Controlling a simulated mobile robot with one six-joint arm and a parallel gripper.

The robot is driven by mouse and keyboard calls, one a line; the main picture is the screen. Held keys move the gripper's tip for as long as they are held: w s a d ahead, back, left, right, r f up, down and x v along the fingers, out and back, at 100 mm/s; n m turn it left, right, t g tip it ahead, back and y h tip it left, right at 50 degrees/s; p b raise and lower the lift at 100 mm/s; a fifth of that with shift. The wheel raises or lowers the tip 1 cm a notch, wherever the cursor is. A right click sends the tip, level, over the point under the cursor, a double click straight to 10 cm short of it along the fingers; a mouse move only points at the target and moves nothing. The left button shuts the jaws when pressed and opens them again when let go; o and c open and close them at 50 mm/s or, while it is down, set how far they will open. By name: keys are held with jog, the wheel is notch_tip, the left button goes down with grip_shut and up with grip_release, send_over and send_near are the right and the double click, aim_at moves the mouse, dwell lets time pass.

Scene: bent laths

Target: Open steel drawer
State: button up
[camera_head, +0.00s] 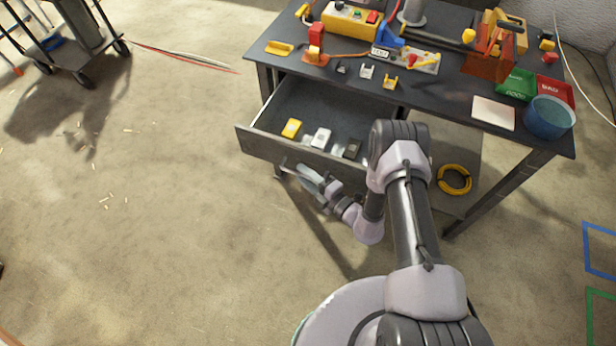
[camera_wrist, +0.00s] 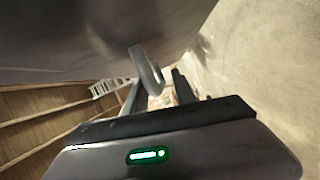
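The steel drawer (camera_head: 262,147) stands pulled out from under the dark workbench, its inside in view. Its grey front panel also fills the top of the wrist view (camera_wrist: 70,40). A bent metal handle (camera_wrist: 147,68) sticks out from the panel. My gripper (camera_head: 312,183) is at the drawer front, by the handle. In the wrist view my gripper (camera_wrist: 157,93) has its two dark fingers apart, with the handle's end between them. A gap shows between handle and right finger. Contact with the left finger is unclear.
The drawer holds a yellow block (camera_head: 291,128), a white block (camera_head: 320,138) and a dark block (camera_head: 351,149). The workbench (camera_head: 450,108) carries tools, trays and a blue bucket (camera_head: 549,117). A yellow coil (camera_head: 454,179) lies on the lower shelf. The floor to the left is mostly clear.

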jog(key=p+v, duration=0.4)
jog(key=v, duration=1.3)
jog(key=shift+d, duration=0.15)
notch_tip(320, 180, up, 14)
jog(key=w+a+n+g+y, duration=0.25)
jog(key=n+g, duration=0.35)
jog(key=n, duration=0.6)
jog(key=s+a+r+n+g+h, duration=0.1)
jog(key=s+r+n+g+h, duration=0.15)
jog(key=r+n, duration=0.45)
jog(key=s+a+r+n+g+h, duration=0.1)
jog(key=s+r+n+g+h, duration=0.1)
jog(key=s+r+n+g, duration=0.4)
jog(key=s+d+r+n+t+h, duration=0.2)
jog(key=s+r+n+t+h, duration=0.1)
jog(key=r+n, duration=0.4)
jog(key=s+d+r+n+t+h+b, duration=0.1)
jog(key=s+d+r+n+t+h, duration=0.2)
jog(key=r+n, duration=0.5)
jog(key=s+n+t+h, duration=0.1)
jog(key=n+t+h, duration=0.1)
jog(key=t, duration=0.1)
jog(key=shift+d+r+h, duration=0.15)
jog(key=shift+h, duration=0.15)
